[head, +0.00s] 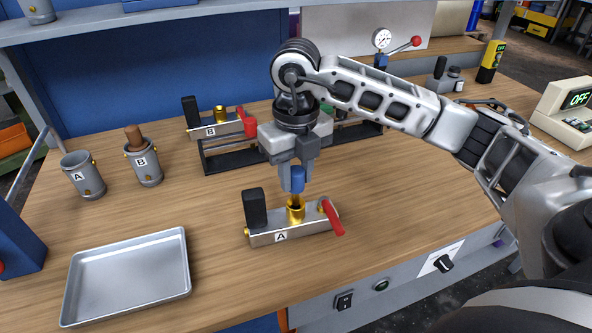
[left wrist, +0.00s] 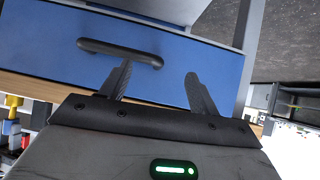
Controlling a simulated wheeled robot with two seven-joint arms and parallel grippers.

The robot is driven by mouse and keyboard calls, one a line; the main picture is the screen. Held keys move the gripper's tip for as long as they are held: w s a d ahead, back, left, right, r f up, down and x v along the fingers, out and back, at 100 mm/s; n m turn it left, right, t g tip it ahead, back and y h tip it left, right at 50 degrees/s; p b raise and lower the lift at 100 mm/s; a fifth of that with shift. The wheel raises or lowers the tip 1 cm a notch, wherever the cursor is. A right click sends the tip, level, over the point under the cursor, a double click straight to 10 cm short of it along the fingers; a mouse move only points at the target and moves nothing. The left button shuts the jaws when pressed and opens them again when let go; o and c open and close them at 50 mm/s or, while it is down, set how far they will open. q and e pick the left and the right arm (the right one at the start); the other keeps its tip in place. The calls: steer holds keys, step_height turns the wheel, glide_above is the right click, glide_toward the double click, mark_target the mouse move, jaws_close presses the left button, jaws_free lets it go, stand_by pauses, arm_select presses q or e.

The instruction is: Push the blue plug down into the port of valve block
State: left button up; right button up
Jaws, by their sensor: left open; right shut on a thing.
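The valve block labelled A (head: 272,237) stands on the front middle of the bench, with a black block at its left, a red lever (head: 333,217) at its right and a brass port (head: 296,209) on top. My right gripper (head: 297,174) is shut on the blue plug (head: 298,183) just above that port. The plug's thin brass-coloured lower end reaches down to the port's mouth; how far it is in, I cannot tell. My left gripper (left wrist: 157,85) is open and empty in the left wrist view, facing a blue drawer front (left wrist: 180,72); it is out of the head view.
A grey tray (head: 128,275) lies at the front left. Cups labelled A (head: 84,178) and B (head: 147,166) stand at the left; cup B holds a brown rod. A valve block labelled B (head: 210,130) sits on a black rack behind. The bench right of block A is clear.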

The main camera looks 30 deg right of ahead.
mark_target(296, 186)
arm_select(q)
steer(key=shift+f, duration=0.55)
arm_select(e)
steer(key=shift+f, duration=0.4)
arm_select(q)
steer(key=shift+w+f+b, duration=0.1)
steer(key=shift+f+b, duration=0.45)
steer(key=shift+b, duration=0.25)
arm_select(e)
steer(key=shift+f, duration=0.7)
arm_select(q)
steer(key=shift+d+f+b, duration=0.1)
steer(key=shift+f+b, duration=0.35)
arm_select(e)
steer(key=shift+f, duration=0.55)
steer(key=o, duration=1.1)
steer(key=shift+c, duration=0.2)
steer(key=shift+s+r, duration=0.2)
steer(key=shift+s, duration=0.05)
steer(key=shift+w+f, duration=0.1)
steer(key=shift+w, duration=0.15)
arm_select(q)
step_height(296, 186, up, 4)
steer(key=p, duration=0.3)
arm_select(e)
step_height(296, 186, up, 16)
steer(key=shift+s+r, duration=0.2)
steer(key=shift+s, duration=0.05)
steer(key=shift+f, duration=0.1)
